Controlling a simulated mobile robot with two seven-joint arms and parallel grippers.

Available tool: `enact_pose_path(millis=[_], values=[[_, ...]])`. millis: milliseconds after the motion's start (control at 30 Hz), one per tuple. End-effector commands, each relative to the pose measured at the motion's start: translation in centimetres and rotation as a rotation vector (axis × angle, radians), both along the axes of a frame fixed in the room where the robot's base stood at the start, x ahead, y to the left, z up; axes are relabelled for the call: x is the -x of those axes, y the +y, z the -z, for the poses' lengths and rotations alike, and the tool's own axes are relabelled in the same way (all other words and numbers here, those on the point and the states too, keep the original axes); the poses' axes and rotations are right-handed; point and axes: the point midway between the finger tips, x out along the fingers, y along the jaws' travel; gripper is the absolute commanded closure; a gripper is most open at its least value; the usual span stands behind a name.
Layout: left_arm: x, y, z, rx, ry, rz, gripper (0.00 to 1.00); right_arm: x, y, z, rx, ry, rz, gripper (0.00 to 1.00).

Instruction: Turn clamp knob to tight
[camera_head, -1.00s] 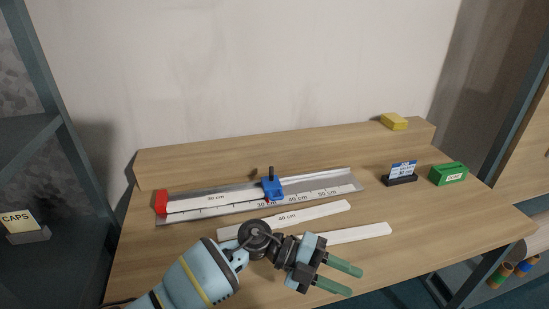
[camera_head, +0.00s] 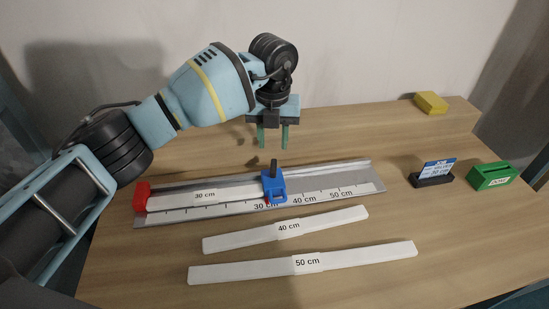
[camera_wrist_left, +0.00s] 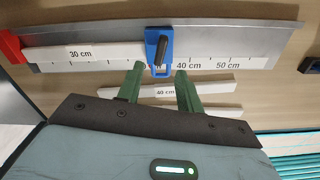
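The blue clamp (camera_head: 269,186) sits on the metal measuring rail (camera_head: 350,178) near the 30 cm mark. Its black knob (camera_head: 274,166) stands up from the top, and it also shows in the left wrist view (camera_wrist_left: 161,46). My left gripper (camera_head: 272,146) points down above and slightly behind the knob, with a gap between its two green fingers. In the left wrist view the fingertips (camera_wrist_left: 160,72) lie on either side of the clamp's lower part, apart from the knob. Nothing is between the fingers. My right gripper is not in view.
A red end stop (camera_head: 142,197) and a 30 cm strip (camera_head: 220,195) lie on the rail. Loose 40 cm (camera_head: 330,220) and 50 cm (camera_head: 370,255) strips lie in front. A blue-white sign (camera_head: 436,172), green box (camera_head: 492,177) and yellow block (camera_head: 431,103) are at right.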

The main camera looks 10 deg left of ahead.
Motion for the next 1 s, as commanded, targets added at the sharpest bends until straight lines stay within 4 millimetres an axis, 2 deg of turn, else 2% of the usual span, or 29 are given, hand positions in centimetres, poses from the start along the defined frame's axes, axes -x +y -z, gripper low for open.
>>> enact_pose_path(millis=[133, 500, 700, 933, 1000], values=[[0.1, 0.0, 1.6, 0.001, 0.004, 0.001, 0.64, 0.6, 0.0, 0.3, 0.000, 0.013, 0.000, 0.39], [0.1, -0.1, 6.7, 0.003, 0.003, 0.002, 0.64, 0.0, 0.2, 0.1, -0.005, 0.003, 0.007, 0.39], [0.0, -0.1, 7.6, 0.002, 0.001, 0.002, 0.64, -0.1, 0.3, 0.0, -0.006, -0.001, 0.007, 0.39], [0.0, -0.1, 7.7, 0.003, 0.001, 0.003, 0.64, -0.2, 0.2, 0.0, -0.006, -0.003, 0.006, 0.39], [0.0, -0.1, 7.7, 0.003, 0.001, 0.003, 0.72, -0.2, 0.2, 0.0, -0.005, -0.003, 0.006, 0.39]])
